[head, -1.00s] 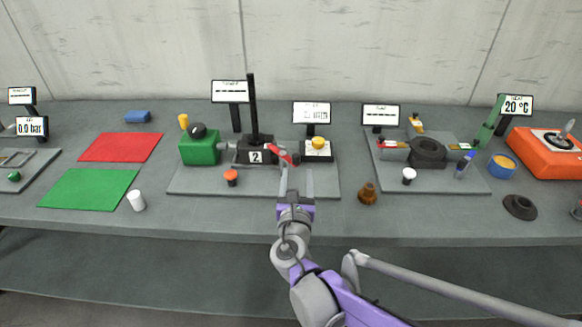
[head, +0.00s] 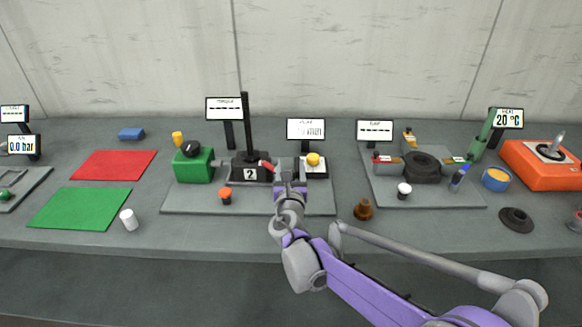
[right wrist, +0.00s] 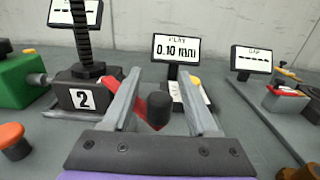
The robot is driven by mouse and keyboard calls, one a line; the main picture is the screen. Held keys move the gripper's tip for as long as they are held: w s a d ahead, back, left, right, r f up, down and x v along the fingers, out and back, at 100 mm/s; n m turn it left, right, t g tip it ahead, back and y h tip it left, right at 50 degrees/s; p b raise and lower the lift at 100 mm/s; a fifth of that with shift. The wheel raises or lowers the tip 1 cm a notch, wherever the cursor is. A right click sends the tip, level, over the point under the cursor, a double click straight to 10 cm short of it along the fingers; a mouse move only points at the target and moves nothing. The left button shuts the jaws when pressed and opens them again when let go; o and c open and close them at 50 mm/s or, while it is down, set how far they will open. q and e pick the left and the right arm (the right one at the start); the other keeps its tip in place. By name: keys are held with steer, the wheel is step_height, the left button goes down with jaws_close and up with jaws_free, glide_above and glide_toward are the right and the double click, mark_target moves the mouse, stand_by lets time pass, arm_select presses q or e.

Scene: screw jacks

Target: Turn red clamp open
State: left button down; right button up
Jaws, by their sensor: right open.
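The red clamp lever (head: 268,165) sits on the right side of the black jack block marked 2 (head: 249,173), largely hidden by my gripper in the head view. In the right wrist view the red lever (right wrist: 132,97) runs from the block (right wrist: 80,95) past my left-hand finger to a black knob (right wrist: 159,110). My right gripper (head: 290,168) is open at the lever. In the right wrist view its fingers (right wrist: 160,88) stand on either side of the black knob, with a gap on the right. I cannot tell whether the left-hand finger touches the lever. My left gripper is out of view.
A green box (head: 193,165) stands left of the block, with an orange button (head: 225,196) in front. A yellow-topped unit (head: 313,163) stands close to the right, before a display reading 0.10 mm (right wrist: 175,48). A tall black screw (head: 247,125) rises from the block.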

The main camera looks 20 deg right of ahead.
jaws_close()
steer(key=shift+s+a+m+h, duration=0.1)
steer(key=shift+a+m+h, duration=0.05)
steer(key=shift+m+h, duration=0.2)
steer(key=m+g+h, duration=0.2)
steer(key=h, duration=0.1)
steer(key=s+a+m+g+h, duration=0.1)
steer(key=m+g+h, duration=0.1)
steer(key=h, duration=0.1)
steer(key=a+m+g+h, duration=0.1)
steer(key=m+g+h, duration=0.2)
steer(key=shift+s+p, duration=0.25)
steer(key=shift+p, duration=0.1)
steer(key=shift+s+a+m+g+h+p, duration=0.1)
steer(key=shift+a+m+g+h+p, duration=0.4)
steer(key=shift+m+g, duration=1)
steer(key=shift+s+a+m+g+h+p, duration=0.15)
steer(key=shift+m+g+h+p, duration=0.6)
steer(key=shift+g, duration=1.35)
steer(key=shift+w+a+m+g+h+p, duration=0.1)
steer(key=shift+a+m+g+h+p, duration=0.5)
steer(key=shift+m+g, duration=1)
steer(key=shift+d+g, duration=0.2)
steer(key=shift+g, duration=0.1)
